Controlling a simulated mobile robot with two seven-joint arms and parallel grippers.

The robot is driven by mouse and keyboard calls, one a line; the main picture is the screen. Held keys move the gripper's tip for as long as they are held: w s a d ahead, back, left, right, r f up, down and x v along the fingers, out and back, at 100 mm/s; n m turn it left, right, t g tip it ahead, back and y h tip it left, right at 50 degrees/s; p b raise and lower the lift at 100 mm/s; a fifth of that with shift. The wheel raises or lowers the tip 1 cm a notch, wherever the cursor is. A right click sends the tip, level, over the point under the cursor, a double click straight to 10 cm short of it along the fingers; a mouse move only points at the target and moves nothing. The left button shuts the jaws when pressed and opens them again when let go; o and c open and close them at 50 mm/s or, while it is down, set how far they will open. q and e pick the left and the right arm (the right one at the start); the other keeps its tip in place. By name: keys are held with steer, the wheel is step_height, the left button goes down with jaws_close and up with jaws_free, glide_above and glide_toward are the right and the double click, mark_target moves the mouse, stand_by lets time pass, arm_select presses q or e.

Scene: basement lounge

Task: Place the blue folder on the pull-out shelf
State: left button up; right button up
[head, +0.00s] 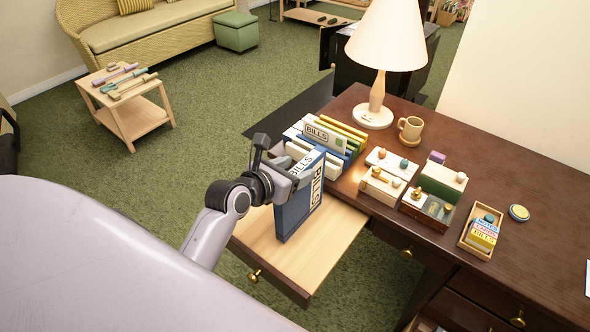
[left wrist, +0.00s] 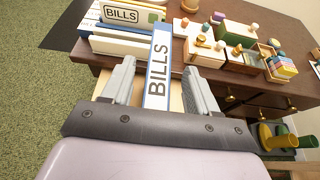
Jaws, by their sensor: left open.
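The blue folder (head: 296,212) stands upright on the pale wooden pull-out shelf (head: 337,232), its white "BILLS" spine facing me. In the left wrist view the folder's spine (left wrist: 157,80) rises between the two fingers. My left gripper (head: 293,172) is open at the folder's upper part, one finger on each side. In the left wrist view small gaps show between the fingers and the spine. The shelf sticks out from the dark desk and also shows in the left wrist view (left wrist: 177,100). My right gripper is not in view.
A file rack (head: 352,150) with folders, one marked "BILLS", stands on the desk (head: 480,140) just behind. A lamp (head: 377,95), a mug (head: 410,129), and small stamp boxes (head: 440,182) stand there too. The shelf's front part is bare. A low side table (head: 135,112) stands apart at left.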

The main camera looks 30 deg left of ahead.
arm_select(q)
steer(key=d+v, duration=0.1)
steer(key=v, duration=0.6)
steer(key=shift+a, duration=0.5)
